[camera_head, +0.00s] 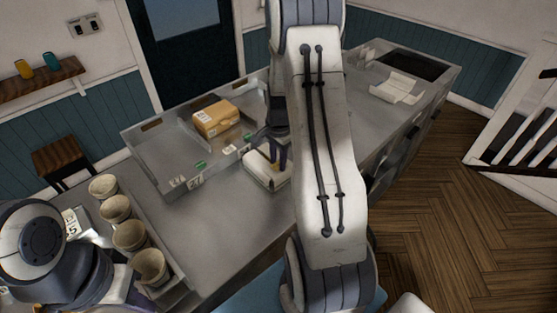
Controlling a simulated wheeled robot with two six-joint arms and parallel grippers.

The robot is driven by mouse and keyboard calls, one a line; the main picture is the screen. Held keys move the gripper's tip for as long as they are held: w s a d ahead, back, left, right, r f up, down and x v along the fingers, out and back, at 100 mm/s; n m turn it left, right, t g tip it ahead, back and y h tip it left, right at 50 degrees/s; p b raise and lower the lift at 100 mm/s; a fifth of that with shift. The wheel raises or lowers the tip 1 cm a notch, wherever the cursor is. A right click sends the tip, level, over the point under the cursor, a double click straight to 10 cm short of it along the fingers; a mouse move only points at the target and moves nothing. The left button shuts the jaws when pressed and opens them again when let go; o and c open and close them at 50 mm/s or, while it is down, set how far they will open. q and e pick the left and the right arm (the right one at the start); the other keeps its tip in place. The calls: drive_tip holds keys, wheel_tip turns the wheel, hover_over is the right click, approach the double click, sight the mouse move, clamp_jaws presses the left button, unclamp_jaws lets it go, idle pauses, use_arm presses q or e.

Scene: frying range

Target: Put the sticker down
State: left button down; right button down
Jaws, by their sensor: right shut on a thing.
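My right gripper (276,160) is at the middle of the counter, pointing down at a white box-like item (258,176). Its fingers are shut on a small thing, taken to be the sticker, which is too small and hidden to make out. I cannot tell whether the fingers touch the white item. My left arm is at the lower left, beside the cups; its fingertips are not clear to see. Small tags with numbers (195,182) are on the front of the metal tray (150,160).
A yellow-brown box (216,118) stands in the tray. Several beige cups (116,208) stand in a row at the left. An open white carton (396,88) lies at the far right of the metal counter (222,225), whose front middle is bare.

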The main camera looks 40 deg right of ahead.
sight(278, 166)
drive_tip(key=c, duration=0.6)
unclamp_jaws()
drive_tip(key=shift+s+a+f, duration=0.1)
drive_tip(key=shift+s+f, duration=0.15)
drive_tip(key=shift+f, duration=0.2)
drive_tip(key=shift+c, duration=0.2)
drive_tip(key=shift+o, duration=0.6)
drive_tip(key=shift+s, duration=0.1)
drive_tip(key=shift+r, duration=0.35)
wheel_tip(278, 166, up, 13)
drive_tip(key=b, duration=0.1)
drive_tip(key=shift+w, duration=0.2)
